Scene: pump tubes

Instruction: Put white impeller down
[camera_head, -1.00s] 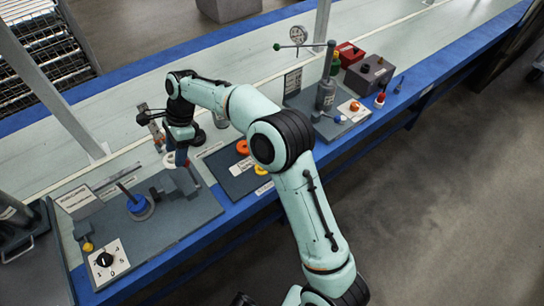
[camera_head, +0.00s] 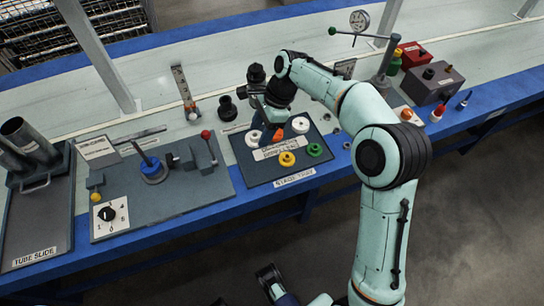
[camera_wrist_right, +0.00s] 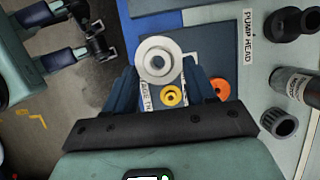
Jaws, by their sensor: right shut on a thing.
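My right gripper (camera_head: 264,136) is over the back left of the dark parts mat (camera_head: 262,176). It is shut on the white impeller (camera_wrist_right: 158,60), which sits between its two fingertips in the wrist view. In the head view the white impeller (camera_head: 253,138) is low over the mat or touching it; I cannot tell which.
A grey board (camera_head: 190,188) with a blue-based post (camera_head: 152,170) and a red-knobbed lever (camera_head: 206,135) stands left of the mat. A black fitting (camera_head: 227,108) and a bottle stand behind. A press (camera_head: 384,70) and red box (camera_head: 414,55) are at right.

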